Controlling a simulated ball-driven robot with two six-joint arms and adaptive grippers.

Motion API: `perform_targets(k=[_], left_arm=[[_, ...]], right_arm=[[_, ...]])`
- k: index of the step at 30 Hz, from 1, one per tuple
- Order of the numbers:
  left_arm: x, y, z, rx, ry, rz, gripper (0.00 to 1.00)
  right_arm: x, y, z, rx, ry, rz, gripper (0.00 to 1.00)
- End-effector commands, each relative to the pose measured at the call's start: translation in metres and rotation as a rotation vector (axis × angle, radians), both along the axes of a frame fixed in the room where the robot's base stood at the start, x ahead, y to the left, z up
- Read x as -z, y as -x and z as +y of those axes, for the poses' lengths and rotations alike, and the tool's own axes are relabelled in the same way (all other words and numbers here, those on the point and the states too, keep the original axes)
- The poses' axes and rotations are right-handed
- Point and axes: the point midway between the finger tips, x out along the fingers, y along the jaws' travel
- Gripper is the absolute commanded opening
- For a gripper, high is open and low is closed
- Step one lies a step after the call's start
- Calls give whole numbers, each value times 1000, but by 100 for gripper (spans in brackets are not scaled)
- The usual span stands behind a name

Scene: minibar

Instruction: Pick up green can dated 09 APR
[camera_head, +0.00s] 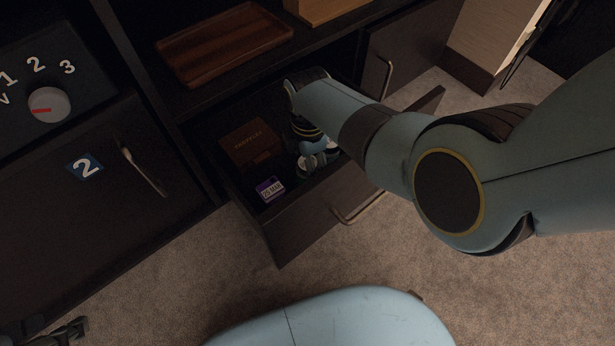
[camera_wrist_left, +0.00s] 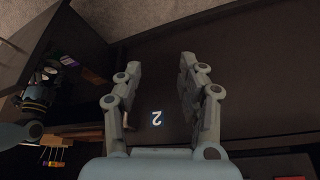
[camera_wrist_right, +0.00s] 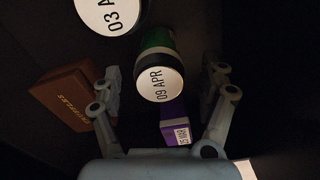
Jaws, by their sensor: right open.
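The green can (camera_wrist_right: 157,41) is in the right wrist view, its pale round end reading 09 APR turned to the camera. My right gripper (camera_wrist_right: 166,74) is open, one finger on each side of the can, with gaps between; whether the can is between the fingertips or beyond them I cannot tell. In the head view my right gripper (camera_head: 318,160) is down in the open drawer, and the green can is not visible there. My left gripper (camera_wrist_left: 160,68) is open and empty, facing the dark door marked 2; it also shows at the lower left of the head view (camera_head: 68,332).
The drawer (camera_head: 310,225) holds a brown box (camera_wrist_right: 75,97) and a purple box (camera_wrist_right: 175,122) near the green can. Another can (camera_wrist_right: 108,14), marked 03 A, is close above it. A wooden tray (camera_head: 225,42) lies on the shelf above. Carpet floor in front is clear.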

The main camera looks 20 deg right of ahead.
Motion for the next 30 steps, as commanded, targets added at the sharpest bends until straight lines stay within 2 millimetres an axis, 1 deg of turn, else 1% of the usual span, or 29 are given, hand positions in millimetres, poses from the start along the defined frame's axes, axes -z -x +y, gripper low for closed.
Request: perform_targets(k=[1, 7, 12, 20, 30], left_arm=[[12, -1, 0, -1, 1, -26, 40], [31, -10, 0, -1, 4, -153, 40], [36, -13, 0, 0, 4, -208, 40], [35, -15, 0, 1, 4, -217, 40], [35, -15, 0, 1, 4, -216, 40]], right_arm=[[9, 1, 1, 0, -1, 3, 77], [22, 1, 0, 0, 0, 3, 77], [25, 0, 0, 0, 0, 1, 77], [25, -1, 0, 0, 0, -1, 77], [25, -1, 0, 0, 0, 0, 33]])
